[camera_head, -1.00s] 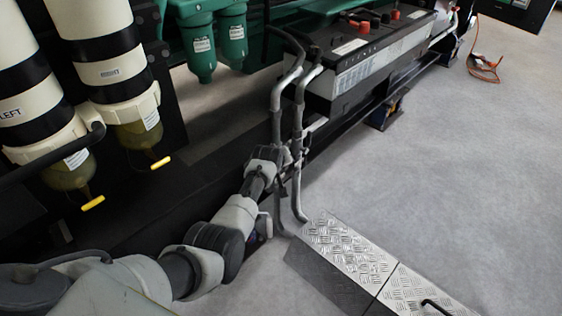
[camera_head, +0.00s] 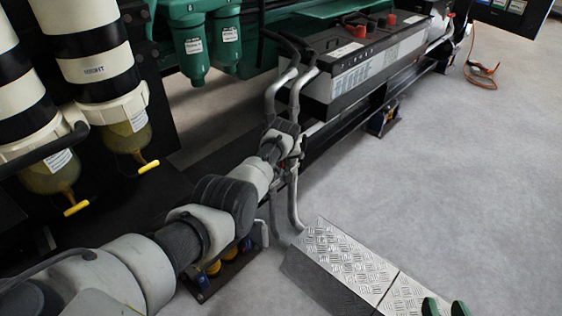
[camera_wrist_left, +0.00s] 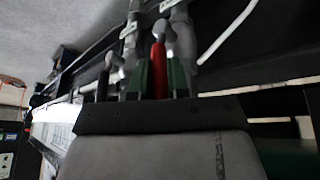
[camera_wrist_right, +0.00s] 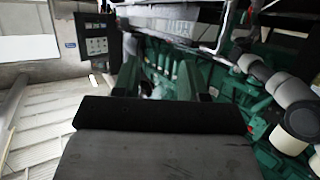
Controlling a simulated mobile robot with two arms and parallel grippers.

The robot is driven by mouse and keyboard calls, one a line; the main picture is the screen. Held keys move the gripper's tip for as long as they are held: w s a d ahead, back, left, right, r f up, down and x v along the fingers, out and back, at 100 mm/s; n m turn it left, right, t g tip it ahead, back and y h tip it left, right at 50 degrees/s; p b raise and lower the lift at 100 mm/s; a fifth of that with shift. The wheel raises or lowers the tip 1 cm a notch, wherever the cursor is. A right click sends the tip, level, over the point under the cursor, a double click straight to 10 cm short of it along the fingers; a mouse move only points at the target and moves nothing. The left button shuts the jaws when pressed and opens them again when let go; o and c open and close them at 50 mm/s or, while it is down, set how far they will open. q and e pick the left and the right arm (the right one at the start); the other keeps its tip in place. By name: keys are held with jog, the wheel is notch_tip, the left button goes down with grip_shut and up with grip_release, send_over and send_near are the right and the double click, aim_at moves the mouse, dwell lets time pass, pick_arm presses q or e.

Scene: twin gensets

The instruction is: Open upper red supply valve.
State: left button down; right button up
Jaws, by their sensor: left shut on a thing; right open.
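A red valve lever (camera_wrist_left: 158,68) shows in the left wrist view, between the two green fingers of my left gripper (camera_wrist_left: 158,80). The left gripper is shut on this lever, which joins a grey pipe fitting (camera_wrist_left: 174,22). In the head view my left arm reaches to two grey pipes (camera_head: 295,100) beside the black unit, and its hand is mostly hidden there. I cannot tell whether this is the upper lever. My right gripper (camera_head: 445,307) is open and empty at the bottom right of the head view; its fingers also show in the right wrist view (camera_wrist_right: 163,85).
A metal tread-plate step (camera_head: 345,262) stands on the floor near the pipes. A black battery box (camera_head: 365,60) runs along the back. Filters with yellow drain handles (camera_head: 76,208) hang at the left. An orange cable (camera_head: 482,75) lies at the back right. The right floor is clear.

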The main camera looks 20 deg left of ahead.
pick_arm(q)
jog(key=shift+w, duration=0.1)
pick_arm(e)
jog(key=shift+w+a+r+t, duration=0.15)
jog(key=shift+w+r+t, duration=0.2)
jog(key=shift+r+t, duration=0.15)
pick_arm(q)
jog(key=c, duration=1.1)
grip_release()
pick_arm(e)
jog(key=shift+f, duration=0.1)
